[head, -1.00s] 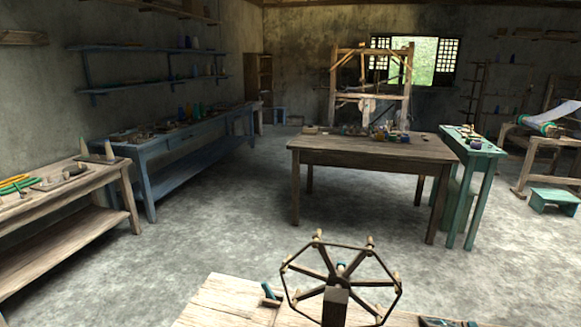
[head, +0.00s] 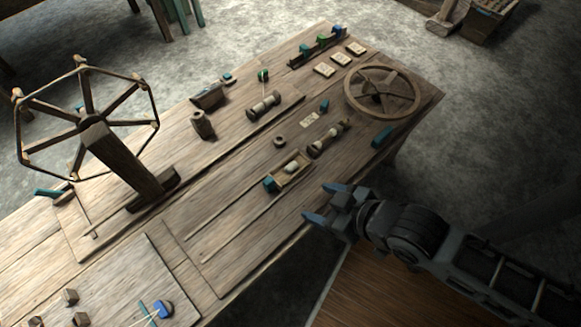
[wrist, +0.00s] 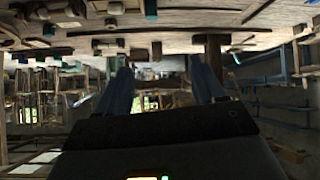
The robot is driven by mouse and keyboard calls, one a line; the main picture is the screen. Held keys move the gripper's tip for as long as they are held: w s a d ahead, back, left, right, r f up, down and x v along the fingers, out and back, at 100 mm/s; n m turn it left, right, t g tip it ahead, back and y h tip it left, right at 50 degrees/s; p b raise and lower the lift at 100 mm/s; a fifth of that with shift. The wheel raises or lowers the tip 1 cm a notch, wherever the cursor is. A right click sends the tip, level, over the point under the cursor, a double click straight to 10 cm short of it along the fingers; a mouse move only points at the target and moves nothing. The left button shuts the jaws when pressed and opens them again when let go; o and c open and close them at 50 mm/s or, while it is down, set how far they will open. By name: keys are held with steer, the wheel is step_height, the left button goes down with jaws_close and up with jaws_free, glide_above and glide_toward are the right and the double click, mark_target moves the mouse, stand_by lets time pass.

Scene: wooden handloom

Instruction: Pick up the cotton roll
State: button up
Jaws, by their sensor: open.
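Several small pieces with pale, whitish parts lie on the wooden table (head: 235,185) in the head view. One is a pale roll (head: 291,167) in a small wooden tray, and two are spool-like pieces, one at the middle (head: 263,105) and one nearer my arm (head: 328,138). I cannot tell which is the cotton roll. My gripper (head: 318,202) is open and empty, beside the table's near edge, close to the tray. The wrist view shows its two blue fingers (wrist: 158,82) apart with nothing between them; the room looks upside down there.
A spoked wooden wheel-frame (head: 90,125) stands tall at the left of the table. A round wooden wheel (head: 382,91) is at the right end. A rack with coloured pieces (head: 318,46) and pale cards (head: 340,58) are at the far edge.

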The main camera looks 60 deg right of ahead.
steer(key=w+d+f+m+g+b, duration=0.1)
steer(key=w+d+f+g+b, duration=0.1)
steer(key=w+d+f+g, duration=0.6)
steer(key=m+g+y+b, duration=0.1)
steer(key=b, duration=0.1)
glide_above(292, 165)
steer(key=f, duration=0.3)
steer(key=shift+s+a+f, duration=0.15)
steer(key=shift+a+f, duration=0.15)
steer(key=shift+w+d+r+g+y, duration=0.25)
steer(key=shift+d+g+y, duration=0.05)
steer(key=shift+d+y, duration=0.1)
steer(key=shift+s+a+f, duration=0.1)
steer(key=shift+a+f, duration=0.05)
steer(key=shift+f, duration=3.65)
steer(key=shift+c, duration=0.3)
steer(key=c, duration=1.1)
